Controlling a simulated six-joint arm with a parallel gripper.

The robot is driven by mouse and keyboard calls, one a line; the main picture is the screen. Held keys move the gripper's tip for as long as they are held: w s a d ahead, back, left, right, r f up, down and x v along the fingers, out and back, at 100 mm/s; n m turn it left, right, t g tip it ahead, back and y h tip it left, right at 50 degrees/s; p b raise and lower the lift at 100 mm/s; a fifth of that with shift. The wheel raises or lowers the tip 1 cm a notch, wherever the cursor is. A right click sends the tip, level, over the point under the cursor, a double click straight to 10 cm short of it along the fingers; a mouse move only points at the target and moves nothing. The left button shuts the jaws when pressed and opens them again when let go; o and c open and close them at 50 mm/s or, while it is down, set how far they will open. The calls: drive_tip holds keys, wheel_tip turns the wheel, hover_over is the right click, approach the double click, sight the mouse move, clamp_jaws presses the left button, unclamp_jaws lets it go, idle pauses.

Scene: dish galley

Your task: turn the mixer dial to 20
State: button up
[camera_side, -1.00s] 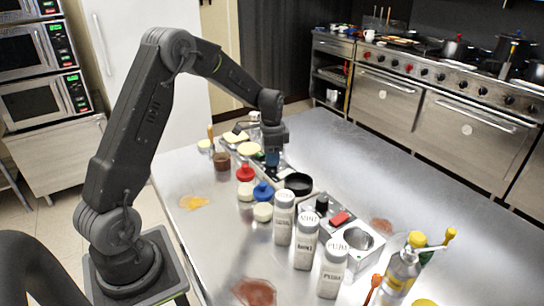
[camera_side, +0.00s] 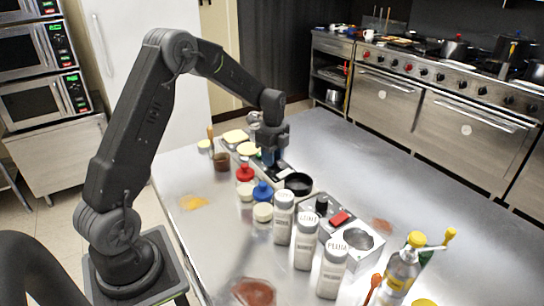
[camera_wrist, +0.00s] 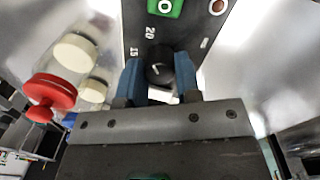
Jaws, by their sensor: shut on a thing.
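The black mixer dial (camera_wrist: 158,68) sits on a dark panel (camera_wrist: 135,20) in the wrist view. A small white mark shows on its top; which number it points at is hard to tell. The printed numbers 20 and 15 stand beside the dial, toward the upper left. My gripper (camera_wrist: 160,82) has its blue fingers on either side of the dial and is shut on it. In the side view, my gripper (camera_side: 271,158) is low at the panel, and its fingers hide the dial.
A green button (camera_wrist: 165,7) and a round red-brown part (camera_wrist: 217,6) sit farther up the panel. Red-lidded (camera_side: 245,173) and blue-lidded (camera_side: 263,191) jars stand close by. A black bowl (camera_side: 298,184) is just right of my gripper.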

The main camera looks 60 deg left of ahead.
idle(0.4)
drive_tip(key=o, duration=0.9)
drive_tip(key=shift+r, duration=0.1)
drive_tip(key=r, duration=1.3)
drive_tip(key=shift+w+a+r, duration=0.1)
drive_tip(key=shift+w+r, duration=0.2)
drive_tip(key=shift+r, duration=0.05)
